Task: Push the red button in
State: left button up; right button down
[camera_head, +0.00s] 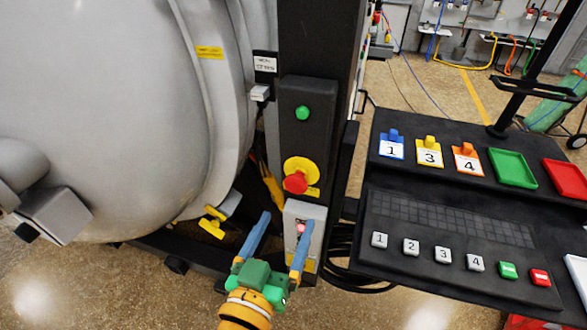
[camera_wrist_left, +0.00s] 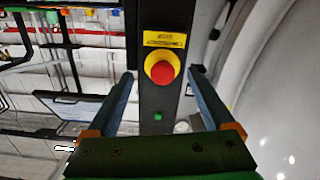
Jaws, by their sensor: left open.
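A red mushroom button (camera_head: 295,183) sits on a round yellow plate on the dark vertical post. In the wrist view the red button (camera_wrist_left: 162,72) lies between my two blue fingers, upside down relative to the head view. My left gripper (camera_head: 284,221) is open and empty, with its fingers spread below the button in the head view. I cannot tell whether any finger touches the post. A small red spot also shows on a light grey box (camera_head: 291,214) below the button, partly behind the right finger. My right gripper is not in view.
A green button (camera_head: 302,113) sits higher on the post. The large grey furnace body (camera_head: 100,90) fills the left. To the right is a black panel (camera_head: 384,212) with numbered buttons, tags and green and red trays. Black cables hang beneath its left side.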

aim_at(294, 188)
pick_arm(q)
jog(key=shift+n+t, duration=0.3)
jog(key=w+b, duration=0.2)
jog(key=w+r+b, duration=0.1)
jog(key=w+b, duration=0.1)
jog(key=b, duration=0.1)
jog(key=shift+d+r, duration=0.2)
jog(key=shift+w+d+r, duration=0.2)
jog(key=shift+w, duration=0.35)
jog(key=shift+w+d+r, duration=0.15)
jog(key=shift+w+r, duration=0.05)
jog(key=shift+w, duration=0.3)
jog(key=shift+w+p, duration=0.3)
jog(key=shift+p, duration=0.05)
grip_shut()
